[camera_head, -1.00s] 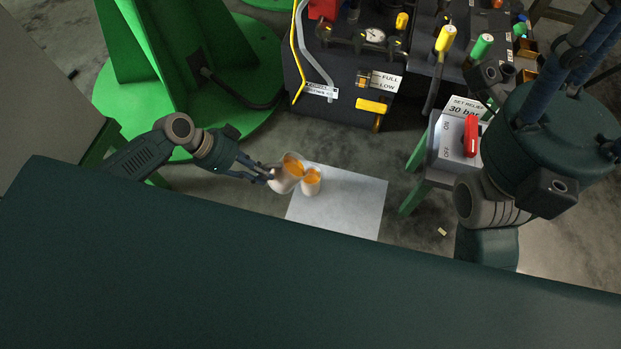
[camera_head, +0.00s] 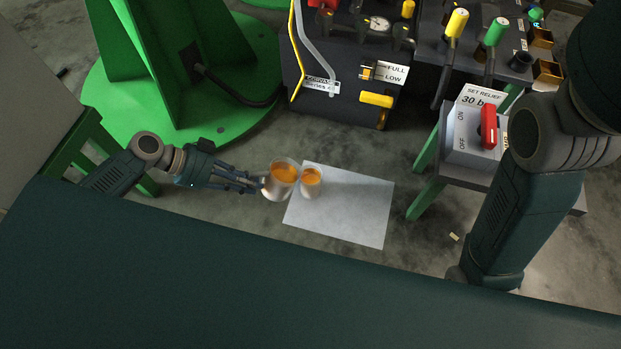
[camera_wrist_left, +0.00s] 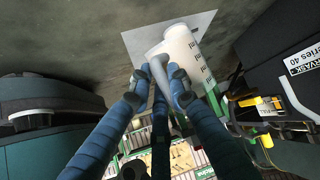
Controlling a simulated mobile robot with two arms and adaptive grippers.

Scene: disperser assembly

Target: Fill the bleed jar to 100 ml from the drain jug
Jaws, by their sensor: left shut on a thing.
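The drain jug (camera_head: 277,192) is a pale, open-topped vessel with orange liquid inside. My left gripper (camera_head: 259,184) is shut on its left side. The jug looks close to upright. The bleed jar (camera_head: 310,190) is smaller and pale, also with orange liquid inside. It stands on the white sheet, just right of the jug; I cannot tell if they touch. In the left wrist view my left gripper (camera_wrist_left: 160,82) closes around a grey handle-like part. Beyond it a white vessel (camera_wrist_left: 181,42) shows dark graduation marks; the liquid level cannot be read there. My right gripper is out of view.
The white sheet (camera_head: 352,212) lies on the floor with bare room right of the jar. A green stand (camera_head: 215,120) is behind left. A dark machine (camera_head: 335,95) stands behind. A switch box with a red lever (camera_head: 489,127) sits on a stool at right.

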